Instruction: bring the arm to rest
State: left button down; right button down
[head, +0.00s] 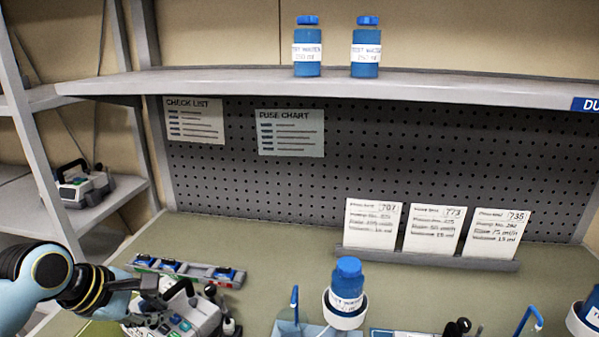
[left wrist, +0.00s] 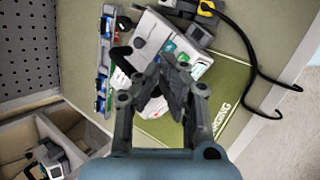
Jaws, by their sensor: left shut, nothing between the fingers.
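My left arm comes in from the left in the head view. Its gripper (head: 150,284) is shut and empty, over the left part of the bench, at a white and grey infusion pump (head: 192,318). In the left wrist view the shut fingers (left wrist: 167,66) overlap the same pump (left wrist: 150,36) and hide part of it. I cannot tell whether they touch it. My right gripper is not in view.
A rail with blue clips (head: 187,270) lies behind the pump. A blue bottle (head: 347,283) stands in a white ring holder at the front. Cards (head: 437,228) stand at the back. Two bottles (head: 308,50) are on the shelf (head: 220,84).

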pick_arm(q)
jog(key=s+d+r+m+g+y, duration=0.1)
jog(key=s+r+m+y, duration=0.15)
jog(key=s+m, duration=0.85)
jog(key=s+d+r+m+g+y, duration=0.15)
jog(key=s+r+m, duration=0.25)
jog(key=s+m, duration=0.7)
jog(key=s+a+f+n+g+b, duration=0.15)
jog(key=f+b, duration=0.55)
jog(key=f, duration=1.3)
jog(key=s+a+f+n+b, duration=0.15)
jog(key=f+b, duration=0.45)
jog(key=f, duration=1.4)
jog(key=s+f+b, duration=0.5)
jog(key=s+f, duration=0.4)
jog(key=f, duration=0.4)
jog(key=s+a+f+g+b, duration=0.1)
jog(key=s+f+b, duration=0.5)
jog(key=s+f, duration=0.4)
notch_tip(320, 180, down, 4)
jog(key=shift+a+f, duration=0.1)
jog(key=shift+a, duration=0.2)
